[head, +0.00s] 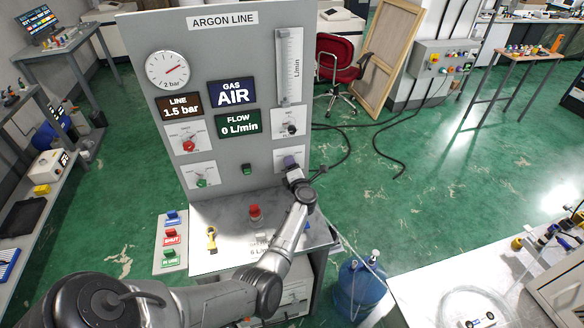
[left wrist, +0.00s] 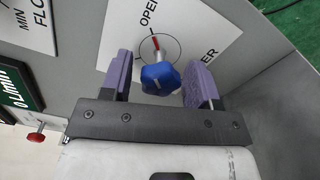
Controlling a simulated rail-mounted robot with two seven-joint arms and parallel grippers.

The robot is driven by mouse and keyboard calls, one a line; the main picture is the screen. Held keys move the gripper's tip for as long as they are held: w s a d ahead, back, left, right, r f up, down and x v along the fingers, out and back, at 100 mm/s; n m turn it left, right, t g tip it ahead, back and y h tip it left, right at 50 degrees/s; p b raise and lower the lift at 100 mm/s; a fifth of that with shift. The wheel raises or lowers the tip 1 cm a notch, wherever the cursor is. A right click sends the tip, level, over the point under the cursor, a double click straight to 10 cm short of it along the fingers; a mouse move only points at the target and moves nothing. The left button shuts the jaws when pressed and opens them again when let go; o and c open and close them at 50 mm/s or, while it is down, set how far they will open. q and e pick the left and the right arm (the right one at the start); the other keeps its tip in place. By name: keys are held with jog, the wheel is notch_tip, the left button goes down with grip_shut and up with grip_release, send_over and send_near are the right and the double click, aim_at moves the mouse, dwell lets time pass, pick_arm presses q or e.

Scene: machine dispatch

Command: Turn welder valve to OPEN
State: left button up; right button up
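The argon line panel (head: 235,120) stands in the middle of the head view. The welder valve is a blue lobed knob (left wrist: 160,78) on a white label plate (left wrist: 125,35), at the panel's lower right. A red mark (left wrist: 155,43) beside the knob lies toward lettering that reads "OPE", the rest cut off. Other lettering ends in "ER". My left gripper (left wrist: 160,82) is open, its purple fingers on either side of the knob with gaps showing. In the head view the left gripper (head: 292,165) hides most of the knob. My right gripper is not in view.
The panel has a red knob (head: 188,146), a green knob (head: 202,183) and a black knob (head: 291,128). The flow display (head: 238,124) reads 0 L/min, the gas display (head: 231,92) AIR. A red button (head: 254,211) and yellow key-shaped piece (head: 211,238) are on the shelf below.

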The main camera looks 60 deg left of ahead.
pick_arm(q)
jog(key=shift+o, duration=0.2)
jog(key=shift+d, duration=0.1)
jog(key=v, duration=1.3)
jog(key=shift+s+d+p, duration=0.2)
jog(key=shift+d+p, duration=0.05)
jog(key=shift+p, duration=0.05)
